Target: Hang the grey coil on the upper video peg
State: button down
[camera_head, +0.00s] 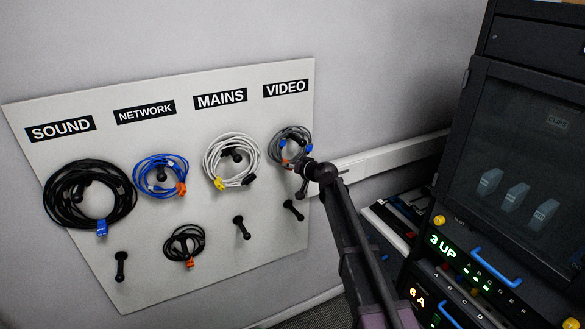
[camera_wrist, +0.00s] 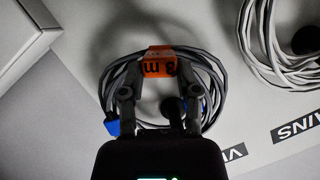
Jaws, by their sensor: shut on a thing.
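The grey coil (camera_head: 291,132) has blue plugs and an orange tag. In the head view it is at the upper video peg's place, below the VIDEO label (camera_head: 286,88). In the wrist view the grey coil (camera_wrist: 213,78) is in front of me, its orange tag (camera_wrist: 158,62) between my fingers. My gripper (camera_head: 303,167) is shut on the coil at the tag; it also shows in the wrist view (camera_wrist: 157,75). The upper video peg's dark end (camera_wrist: 172,108) shows inside the loop. I cannot tell whether the coil rests on it. The lower video peg (camera_head: 293,210) is bare.
On the white board (camera_head: 150,240), a black coil (camera_head: 60,182), a blue coil (camera_head: 145,178) and a white coil (camera_head: 216,146) hang on upper pegs. A small black coil (camera_head: 175,243) hangs lower. Other lower pegs are bare. A dark equipment rack (camera_head: 520,220) stands right.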

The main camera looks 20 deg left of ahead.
jog(key=shift+c, duration=1.3)
grip_release()
jog(key=s+d+f+m+g+h+b, duration=0.1)
jog(key=s+d+f+h+b, duration=0.3)
jog(key=d, duration=1)
jog(key=s+d+f+m+g+h+p, duration=0.15)
jog(key=s+d+f, duration=0.55)
jog(key=d, duration=0.7)
jog(key=s+d+f+m+g+h+b, duration=0.15)
jog(key=s+d+f+h, duration=0.45)
jog(key=d, duration=0.8)
jog(key=s+d+f+m+g+b, duration=0.1)
jog(key=s+d+m+g, duration=0.1)
jog(key=s+d, duration=1)
jog(key=shift+d+g+h+b, duration=0.3)
jog(key=shift+g+h+b, duration=0.05)
jog(key=shift+g+b, duration=0.05)
jog(key=shift+s, duration=0.1)
